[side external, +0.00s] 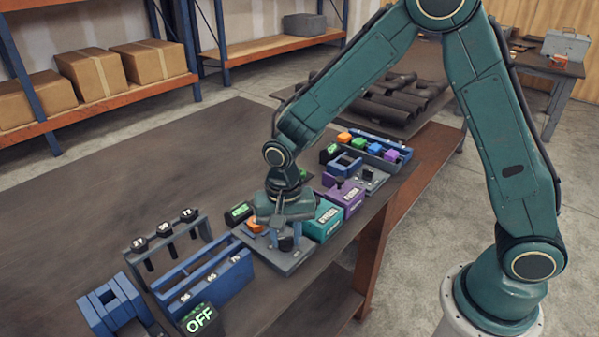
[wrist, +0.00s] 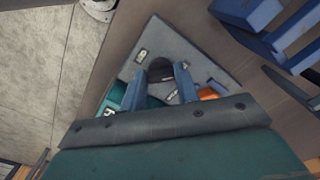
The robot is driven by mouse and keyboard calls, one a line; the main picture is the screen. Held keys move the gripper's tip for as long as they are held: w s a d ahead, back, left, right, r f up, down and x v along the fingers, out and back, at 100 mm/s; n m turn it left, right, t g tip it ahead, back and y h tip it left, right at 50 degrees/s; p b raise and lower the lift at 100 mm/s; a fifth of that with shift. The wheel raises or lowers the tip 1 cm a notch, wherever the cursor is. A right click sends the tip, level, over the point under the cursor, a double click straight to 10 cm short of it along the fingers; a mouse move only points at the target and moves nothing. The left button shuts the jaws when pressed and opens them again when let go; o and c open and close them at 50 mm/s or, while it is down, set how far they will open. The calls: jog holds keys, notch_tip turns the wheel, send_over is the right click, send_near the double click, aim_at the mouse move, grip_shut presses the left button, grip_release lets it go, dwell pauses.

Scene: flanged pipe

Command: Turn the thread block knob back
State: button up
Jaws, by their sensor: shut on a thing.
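My gripper (side external: 284,237) points down over a grey plate (side external: 284,264) near the bench's front edge. Its two blue fingers are shut on a dark round knob (side external: 288,243) on that plate. In the wrist view the gripper (wrist: 161,75) has one finger on each side of the dark knob (wrist: 160,66), and the grey plate (wrist: 152,42) lies beneath. The fingers and palm hide part of the knob. How far the knob is turned cannot be told.
A teal block (side external: 324,220) stands close right of the gripper, with a purple block (side external: 344,198) beyond. An orange block (side external: 255,225) and a green-lit display (side external: 239,212) are close left. A blue rack (side external: 215,277) stands left of the plate. The bench's far left is clear.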

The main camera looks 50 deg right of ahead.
aim_at(287, 239)
jog(key=n, duration=0.4)
jog(key=shift+d, duration=0.1)
jog(key=n, duration=0.4)
jog(key=shift+r, duration=0.1)
dwell(0.4)
jog(key=o, duration=1)
notch_tip(287, 239, up, 14)
jog(key=shift+f, duration=0.1)
